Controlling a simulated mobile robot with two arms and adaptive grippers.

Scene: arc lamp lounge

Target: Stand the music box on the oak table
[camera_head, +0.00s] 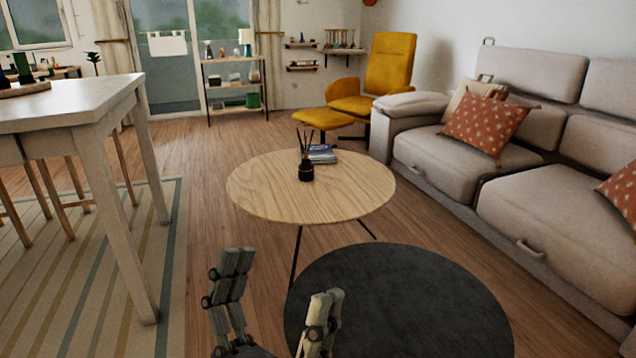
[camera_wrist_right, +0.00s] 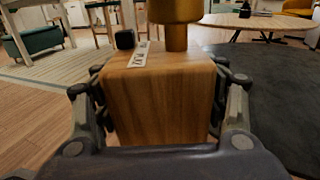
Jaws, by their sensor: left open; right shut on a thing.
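The round oak table (camera_head: 262,198) stands ahead in the head view, on thin dark legs. It also shows at the top right of the right wrist view (camera_wrist_right: 250,21). My left gripper (camera_head: 278,275) is open and empty at the bottom of the head view, in front of the table and below its top. In the right wrist view my right gripper (camera_wrist_right: 165,105) is shut on the music box (camera_wrist_right: 158,100), a wooden block with a brass cylinder, a small dark knob and a pale strip on top. The right gripper and the music box do not show in the head view.
A black reed diffuser (camera_head: 306,172) and books (camera_head: 321,154) stand near the table's back middle; its front and sides are bare. A dark round rug (camera_head: 400,300) lies in front. A grey sofa (camera_head: 520,180) is at right, a white table (camera_head: 70,100) at left.

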